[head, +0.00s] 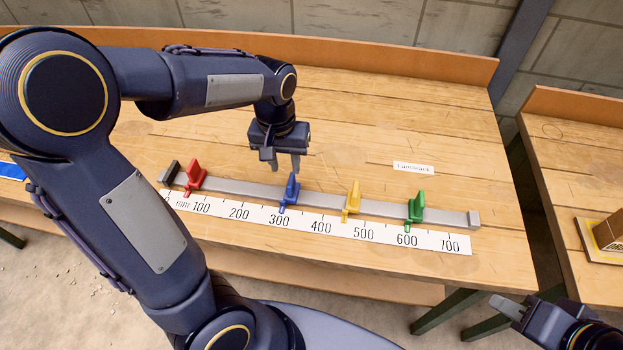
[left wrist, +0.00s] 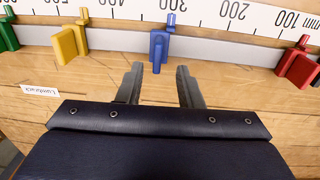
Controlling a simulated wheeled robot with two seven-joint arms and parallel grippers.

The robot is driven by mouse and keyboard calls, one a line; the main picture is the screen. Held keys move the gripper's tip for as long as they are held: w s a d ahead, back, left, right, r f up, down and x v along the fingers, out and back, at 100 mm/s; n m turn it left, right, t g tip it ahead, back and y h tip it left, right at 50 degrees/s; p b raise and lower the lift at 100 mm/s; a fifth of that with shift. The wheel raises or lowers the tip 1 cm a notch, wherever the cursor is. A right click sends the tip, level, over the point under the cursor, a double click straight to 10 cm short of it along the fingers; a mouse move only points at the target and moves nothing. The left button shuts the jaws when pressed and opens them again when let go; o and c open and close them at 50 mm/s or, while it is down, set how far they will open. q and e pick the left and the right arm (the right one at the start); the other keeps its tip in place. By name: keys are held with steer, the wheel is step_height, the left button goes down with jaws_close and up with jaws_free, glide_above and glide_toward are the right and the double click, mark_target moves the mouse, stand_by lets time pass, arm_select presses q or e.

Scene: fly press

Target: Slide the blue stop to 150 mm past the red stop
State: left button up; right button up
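The blue stop (head: 290,192) sits on the grey rail (head: 330,201), its pointer close to the 300 mark of the scale (head: 260,215). The red stop (head: 194,175) is near the rail's left end, its pointer a little below the 100 mark. My left gripper (head: 281,165) is open and empty, above and behind the blue stop. In the left wrist view the blue stop (left wrist: 160,48) stands just beyond the two spread fingers (left wrist: 158,85), apart from them. My right gripper (head: 507,307) is at the lower right, away from the rail; its finger opening is unclear.
A yellow stop (head: 352,199) is near 450 and a green stop (head: 416,206) near 600 on the same rail. A dark end block (head: 170,172) is left of the red stop. A paper label (head: 413,168) lies behind the rail. The bench behind the rail is mostly clear.

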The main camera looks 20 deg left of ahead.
mark_target(290, 179)
arm_select(q)
steer(key=shift+w+d+f+y, duration=0.2)
steer(key=shift+w+f+y, duration=0.15)
steer(key=shift+w, duration=0.2)
steer(key=shift+w+f, duration=0.1)
steer(key=shift+f, duration=0.1)
step_height(290, 179, down, 8)
steer(key=shift+r, duration=0.25)
jaws_close()
